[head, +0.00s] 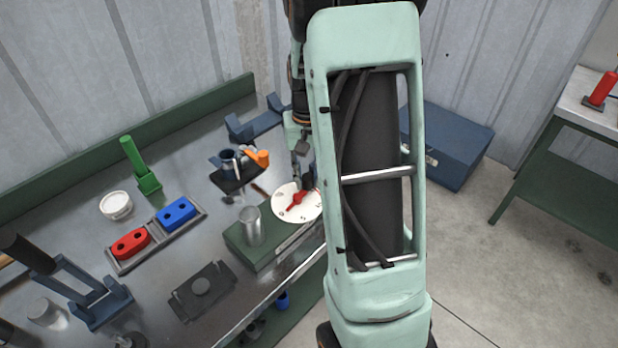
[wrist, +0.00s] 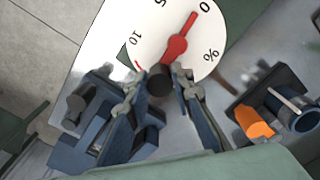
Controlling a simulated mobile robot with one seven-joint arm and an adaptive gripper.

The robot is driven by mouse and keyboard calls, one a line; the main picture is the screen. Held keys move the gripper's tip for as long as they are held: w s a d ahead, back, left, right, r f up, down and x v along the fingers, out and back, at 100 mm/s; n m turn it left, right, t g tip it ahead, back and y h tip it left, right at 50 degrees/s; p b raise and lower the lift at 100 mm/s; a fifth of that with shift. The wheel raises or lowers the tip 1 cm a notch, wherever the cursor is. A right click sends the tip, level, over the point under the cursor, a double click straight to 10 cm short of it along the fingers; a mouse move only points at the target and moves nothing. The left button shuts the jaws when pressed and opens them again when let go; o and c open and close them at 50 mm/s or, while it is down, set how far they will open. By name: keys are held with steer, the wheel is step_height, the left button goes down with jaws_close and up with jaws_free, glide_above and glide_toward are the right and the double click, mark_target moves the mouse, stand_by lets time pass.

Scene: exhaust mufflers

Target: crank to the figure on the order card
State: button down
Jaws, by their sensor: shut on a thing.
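A white round dial (head: 283,208) with a red pointer sits on a green box (head: 245,245). In the wrist view, the dial (wrist: 120,25) shows 0, 5, 10 and a % sign. Its red pointer (wrist: 178,46) has its narrow end close to the 0, on the side towards 5. A short red mark lies near the 10. My gripper (wrist: 158,82) is shut on a dark upright knob (wrist: 159,78) at the dial's edge. In the head view my arm hides part of the dial. I cannot make out an order card.
A grey cylinder (head: 250,226) stands on the green box beside the dial.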

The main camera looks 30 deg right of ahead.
steer(key=n, duration=0.1)
steer(key=w+n, duration=0.1)
steer(key=n, duration=0.1)
steer(key=a+n+b, duration=0.1)
steer(key=n, duration=0.1)
steer(key=shift+w+a, duration=0.1)
steer(key=shift+w, duration=0.15)
steer(key=shift+w+a+n, duration=0.1)
steer(key=shift+a+n, duration=0.2)
steer(key=shift+n, duration=0.6)
steer(key=shift+w+a+n, duration=0.15)
steer(key=shift+a+n, duration=0.1)
steer(key=shift+n, duration=0.65)
steer(key=shift+w+a+n, duration=0.1)
steer(key=shift+a+n, duration=0.2)
steer(key=shift+n, duration=0.6)
steer(key=c, duration=1.7)
jaws_free()
steer(key=shift+r, duration=0.1)
step_height(320, 180, up, 12)
steer(key=shift+f, duration=0.1)
steer(key=shift+a, duration=0.1)
